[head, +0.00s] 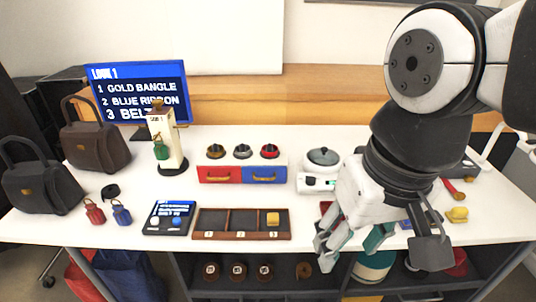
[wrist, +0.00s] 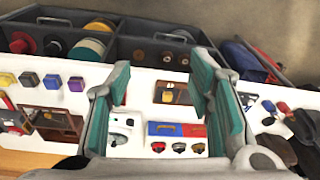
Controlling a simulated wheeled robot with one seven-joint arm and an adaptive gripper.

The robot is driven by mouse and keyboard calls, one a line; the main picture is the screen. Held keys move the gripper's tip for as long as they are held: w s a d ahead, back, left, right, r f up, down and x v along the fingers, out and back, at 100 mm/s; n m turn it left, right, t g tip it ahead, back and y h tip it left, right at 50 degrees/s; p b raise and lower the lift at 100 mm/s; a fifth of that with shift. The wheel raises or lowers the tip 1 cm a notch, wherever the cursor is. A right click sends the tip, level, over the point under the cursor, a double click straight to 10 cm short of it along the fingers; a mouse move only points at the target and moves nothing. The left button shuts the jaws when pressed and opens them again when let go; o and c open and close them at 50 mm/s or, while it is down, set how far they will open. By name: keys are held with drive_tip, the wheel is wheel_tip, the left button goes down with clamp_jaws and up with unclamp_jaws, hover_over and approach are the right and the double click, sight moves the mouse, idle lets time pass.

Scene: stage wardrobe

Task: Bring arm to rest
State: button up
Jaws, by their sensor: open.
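My gripper (head: 375,243) hangs over the right part of the table near its front edge, pointing down. Its two fingers are spread apart with nothing between them. In the wrist view the open gripper (wrist: 165,100) has teal pads facing each other. A brown three-compartment tray (head: 240,237) lies to the left of my gripper, with a small gold-yellow block (head: 272,218) in compartment 3. The other two compartments look empty. Part of the tray and the block also show between the fingers in the wrist view, well beyond them. My arm hides some of the table's right side.
A screen (head: 137,92) lists a gold bangle, a blue ribbon and a belt. Dark handbags (head: 95,143) stand at left. Red and blue drawers (head: 238,174) and a white appliance (head: 318,180) stand at mid-table. A dark shelf (head: 232,259) with spools is below the front edge.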

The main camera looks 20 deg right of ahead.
drive_tip(key=shift+s+d+f+n, duration=0.1)
drive_tip(key=shift+s+f+n, duration=0.05)
drive_tip(key=shift+s+n, duration=0.35)
drive_tip(key=shift+s+f+n, duration=0.15)
drive_tip(key=shift+s+n, duration=0.15)
drive_tip(key=shift+s, duration=0.3)
wheel_tip(320, 180, up, 12)
drive_tip(key=t+p, duration=0.2)
drive_tip(key=p, duration=0.8)
drive_tip(key=shift+d, duration=0.15)
